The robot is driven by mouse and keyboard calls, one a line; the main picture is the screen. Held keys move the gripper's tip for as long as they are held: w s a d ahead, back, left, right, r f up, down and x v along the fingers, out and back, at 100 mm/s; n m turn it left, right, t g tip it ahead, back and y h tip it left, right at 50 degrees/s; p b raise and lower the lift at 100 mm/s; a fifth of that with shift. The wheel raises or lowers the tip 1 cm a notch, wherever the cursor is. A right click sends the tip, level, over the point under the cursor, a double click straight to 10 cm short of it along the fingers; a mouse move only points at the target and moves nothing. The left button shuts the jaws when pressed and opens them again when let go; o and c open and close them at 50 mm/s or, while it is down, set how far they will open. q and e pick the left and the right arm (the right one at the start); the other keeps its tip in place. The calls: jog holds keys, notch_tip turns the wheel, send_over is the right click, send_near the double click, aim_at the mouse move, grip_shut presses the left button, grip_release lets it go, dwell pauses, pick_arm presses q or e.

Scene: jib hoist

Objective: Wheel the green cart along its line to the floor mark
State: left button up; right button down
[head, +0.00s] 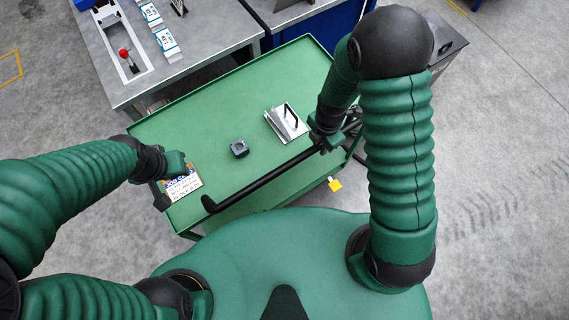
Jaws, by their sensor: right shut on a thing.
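The green cart (215,107) stands right in front of my body, its flat top running from lower left to upper right. Its black push handle (262,176) runs along the near side. My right gripper (325,143) is shut on the handle towards its right end; the arm partly hides this spot. My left gripper (175,172) is at the cart's left end, beside a printed card (183,186); its jaws do not show clearly. I cannot make out the green cart's line or the floor mark near the cart.
A dark bin (447,40) stands at upper right. Grey floor (500,150) is open at right. Yellow floor lines (11,68) show at far left.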

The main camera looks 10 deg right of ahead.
pick_arm(q)
jog(key=shift+w+d+f, duration=0.1)
jog(key=shift+w, duration=0.25)
pick_arm(e)
jog(key=shift+s+f, duration=0.2)
jog(key=shift+s, duration=1.15)
jog(key=c, duration=1.6)
grip_release()
jog(key=shift+c, duration=0.2)
jog(key=o, duration=0.8)
jog(key=shift+s+r, duration=0.15)
jog(key=shift+s, duration=0.25)
pick_arm(q)
jog(key=shift+s, duration=0.55)
pick_arm(e)
jog(key=shift+o, duration=0.2)
jog(key=shift+w, duration=0.15)
pick_arm(q)
jog(key=shift+r, duration=0.2)
pick_arm(e)
jog(key=shift+w+a, duration=0.1)
pick_arm(q)
jog(key=w+p+v, duration=0.1)
jog(key=p+v, duration=0.5)
jog(key=p, duration=0.1)
jog(key=shift+w+r, duration=0.2)
jog(key=shift+r, duration=0.35)
pick_arm(e)
notch_tip(320, 180, up, 8)
